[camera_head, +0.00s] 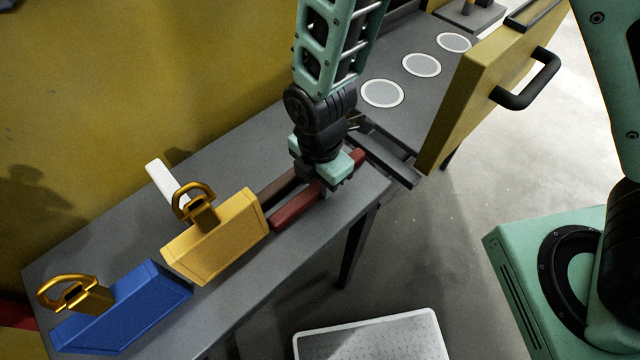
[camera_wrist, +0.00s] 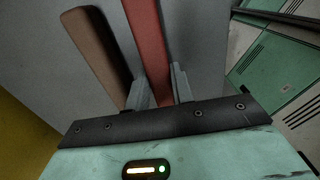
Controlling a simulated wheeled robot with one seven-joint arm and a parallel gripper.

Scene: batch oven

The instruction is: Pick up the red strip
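The red strip (camera_head: 292,209) is a long dark red bar along the front right part of the grey table, and it also shows in the wrist view (camera_wrist: 147,38). My gripper (camera_head: 325,184) points down over it towards its right end. In the wrist view, the two grey fingers (camera_wrist: 160,84) stand close together, one on each side of the strip, and look shut on it. The fingers hide part of the strip. I cannot tell whether it is lifted clear of the table.
A brown strip (camera_head: 277,187) lies close behind the red one. A yellow block (camera_head: 215,242), a blue block (camera_head: 125,308) and a white piece (camera_head: 163,180) are to the left. The open yellow oven door (camera_head: 470,95) with a black handle stands at right.

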